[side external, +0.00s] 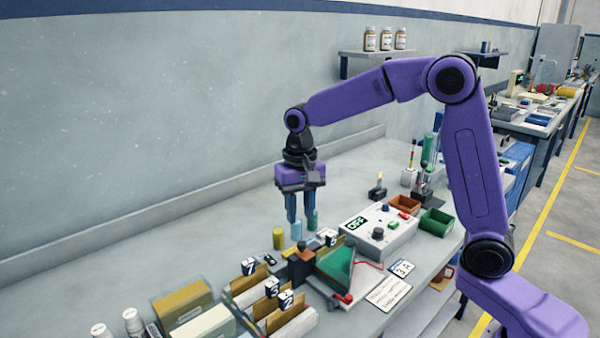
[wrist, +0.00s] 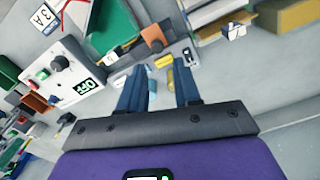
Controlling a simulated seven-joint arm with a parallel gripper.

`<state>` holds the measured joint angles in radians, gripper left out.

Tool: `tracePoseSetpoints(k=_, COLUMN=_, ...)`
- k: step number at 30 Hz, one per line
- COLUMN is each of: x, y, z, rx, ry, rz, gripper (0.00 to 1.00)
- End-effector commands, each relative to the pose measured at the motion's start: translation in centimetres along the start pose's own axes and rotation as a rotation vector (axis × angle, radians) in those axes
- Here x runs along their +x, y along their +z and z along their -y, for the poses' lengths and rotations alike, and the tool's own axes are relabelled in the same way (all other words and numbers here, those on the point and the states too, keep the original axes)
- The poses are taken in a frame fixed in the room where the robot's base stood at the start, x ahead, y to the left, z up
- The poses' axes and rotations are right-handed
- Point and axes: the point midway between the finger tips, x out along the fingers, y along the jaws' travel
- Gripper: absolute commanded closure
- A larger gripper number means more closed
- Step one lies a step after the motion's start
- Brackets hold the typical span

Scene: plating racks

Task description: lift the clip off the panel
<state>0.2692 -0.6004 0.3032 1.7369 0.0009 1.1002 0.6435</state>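A green panel (side external: 336,268) leans in a holder beside a dark brown block (side external: 301,264) on the bench. A small red clip (side external: 343,298) sits at the panel's lower front edge, with a red wire near it. The panel shows at the top of the wrist view (wrist: 112,24), where I cannot make out the clip. My gripper (side external: 304,226) points down above the bench, behind the panel and apart from it. In the wrist view my gripper (wrist: 160,76) has its two fingers spread, with nothing held between them.
A white control box (side external: 380,236) reading OFF stands right of the panel. Orange (side external: 404,204) and green (side external: 437,221) bins are beyond it. Numbered racks (side external: 285,318) stand at front left. A yellow cylinder (side external: 279,238) stands near my fingers. The bench at left rear is clear.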

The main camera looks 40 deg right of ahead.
Motion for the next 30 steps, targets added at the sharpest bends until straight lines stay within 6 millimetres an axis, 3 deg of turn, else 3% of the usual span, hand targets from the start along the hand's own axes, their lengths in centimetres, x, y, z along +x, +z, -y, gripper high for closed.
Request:
tracePoseSetpoints(k=6, x=-4.8, y=0.0, z=0.1, rx=0.0, ry=-0.003, rz=-0.004, gripper=0.67)
tracePoseSetpoints(k=13, x=-8.2, y=0.0, z=0.1, rx=0.0, ry=-0.003, rz=-0.002, gripper=0.67)
tracePoseSetpoints(k=19, x=-9.3, y=0.0, z=0.1, rx=0.0, ry=-0.001, rz=0.0, gripper=0.67)
tracePoseSetpoints(k=30, x=-9.3, y=0.1, z=0.0, rx=0.0, ry=0.0, rz=0.001, gripper=0.67)
